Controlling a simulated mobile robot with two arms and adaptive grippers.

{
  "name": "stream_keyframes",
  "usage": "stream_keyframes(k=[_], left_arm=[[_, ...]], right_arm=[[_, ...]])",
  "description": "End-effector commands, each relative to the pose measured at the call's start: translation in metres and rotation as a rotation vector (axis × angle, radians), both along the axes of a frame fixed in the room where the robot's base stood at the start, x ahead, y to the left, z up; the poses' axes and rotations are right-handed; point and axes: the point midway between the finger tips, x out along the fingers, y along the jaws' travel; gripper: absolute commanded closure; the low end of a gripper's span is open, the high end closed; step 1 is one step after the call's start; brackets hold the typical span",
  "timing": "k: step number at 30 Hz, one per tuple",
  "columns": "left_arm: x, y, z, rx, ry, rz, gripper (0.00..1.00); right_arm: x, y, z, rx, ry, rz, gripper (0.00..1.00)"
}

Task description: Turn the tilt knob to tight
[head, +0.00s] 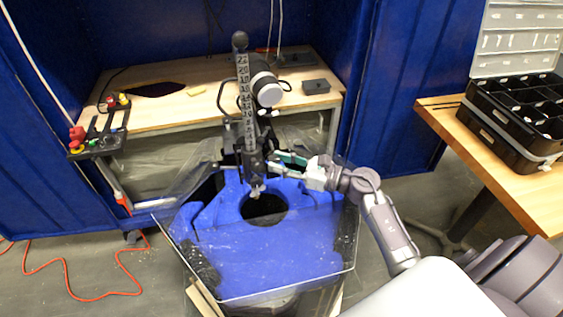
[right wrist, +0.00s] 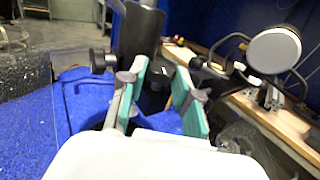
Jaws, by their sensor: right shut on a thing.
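The black thruster (head: 243,110) stands upright over the blue tank, with a numbered scale along its shaft. My right gripper (head: 280,163) reaches in from the right to the lower part of the shaft bracket. In the right wrist view, its teal-padded fingers (right wrist: 165,78) stand either side of a dark part, which I take to be the tilt knob (right wrist: 153,98). The gripper is shut on it; the fingers and poor light hide most of the knob. Its turn position cannot be read. My left gripper is in neither view.
The blue tank top (head: 265,257) has a round dark opening below the shaft. A wooden bench (head: 185,108) with a grey box (head: 316,87) stands behind. A black organiser case (head: 515,120) sits on the right table. An orange cable (head: 75,258) lies on the floor at left.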

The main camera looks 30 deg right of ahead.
Motion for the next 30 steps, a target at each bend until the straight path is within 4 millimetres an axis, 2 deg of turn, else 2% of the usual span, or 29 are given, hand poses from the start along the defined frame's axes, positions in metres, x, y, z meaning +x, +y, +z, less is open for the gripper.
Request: stream_keyframes(k=[8,22,30], left_arm=[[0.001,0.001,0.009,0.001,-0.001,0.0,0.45],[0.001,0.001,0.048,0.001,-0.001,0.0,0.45],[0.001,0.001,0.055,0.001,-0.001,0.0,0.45]], right_arm=[[-0.002,0.003,0.002,0.001,0.002,-0.093,1.0],[-0.005,0.011,0.004,0.004,0.003,-0.501,1.0],[-0.005,0.013,0.001,0.001,0.001,-0.657,1.0]])
